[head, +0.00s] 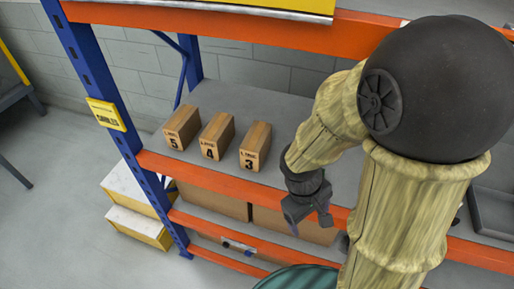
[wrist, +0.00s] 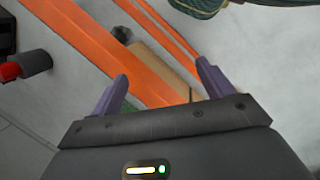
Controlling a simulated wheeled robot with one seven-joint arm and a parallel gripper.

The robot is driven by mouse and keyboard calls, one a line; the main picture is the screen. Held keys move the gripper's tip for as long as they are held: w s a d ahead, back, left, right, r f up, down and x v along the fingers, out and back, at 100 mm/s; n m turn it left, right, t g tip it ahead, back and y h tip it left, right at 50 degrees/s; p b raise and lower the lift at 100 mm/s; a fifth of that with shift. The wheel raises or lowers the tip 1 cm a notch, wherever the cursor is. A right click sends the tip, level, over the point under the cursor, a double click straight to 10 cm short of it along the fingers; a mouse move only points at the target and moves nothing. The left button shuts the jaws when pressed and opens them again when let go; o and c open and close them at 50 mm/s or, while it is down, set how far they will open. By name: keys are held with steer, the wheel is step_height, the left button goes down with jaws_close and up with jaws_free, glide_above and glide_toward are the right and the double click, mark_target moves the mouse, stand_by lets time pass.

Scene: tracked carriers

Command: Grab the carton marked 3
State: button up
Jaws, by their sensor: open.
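The carton marked 3 (head: 255,147) is a small brown box standing on the grey shelf, rightmost in a row of three. Its number faces the front edge. The cartons marked 4 (head: 217,137) and 5 (head: 182,128) stand to its left with narrow gaps between. My gripper (head: 309,222) is in front of the shelf's orange beam, to the right of and lower in the picture than carton 3. In the wrist view my gripper (wrist: 160,88) is open with nothing between its fingers. None of the numbered cartons can be made out in the wrist view.
An orange beam (head: 215,180) runs along the shelf front, and a blue upright (head: 105,105) stands at the left. Larger brown boxes (head: 210,200) sit on the level below. Another orange beam (head: 300,32) crosses above. The grey shelf (head: 245,100) is bare behind the cartons.

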steer(key=f+n+h, duration=0.1)
steer(key=n+h, duration=0.1)
steer(key=n+t+h+b, duration=0.1)
steer(key=n+t+b, duration=0.3)
steer(key=n+t, duration=1.7)
glide_toward(249, 155)
step_height(249, 155, up, 3)
steer(key=s+a+n+g, duration=0.2)
steer(key=s+n+g, duration=0.1)
steer(key=shift+w+d, duration=0.15)
steer(key=shift+w, duration=0.05)
steer(key=shift+m, duration=0.3)
steer(key=p+x, duration=0.1)
steer(key=x, duration=1.1)
steer(key=shift+w+d+f+p, duration=0.15)
steer(key=shift+d+f+p, duration=0.1)
steer(key=shift+p, duration=0.1)
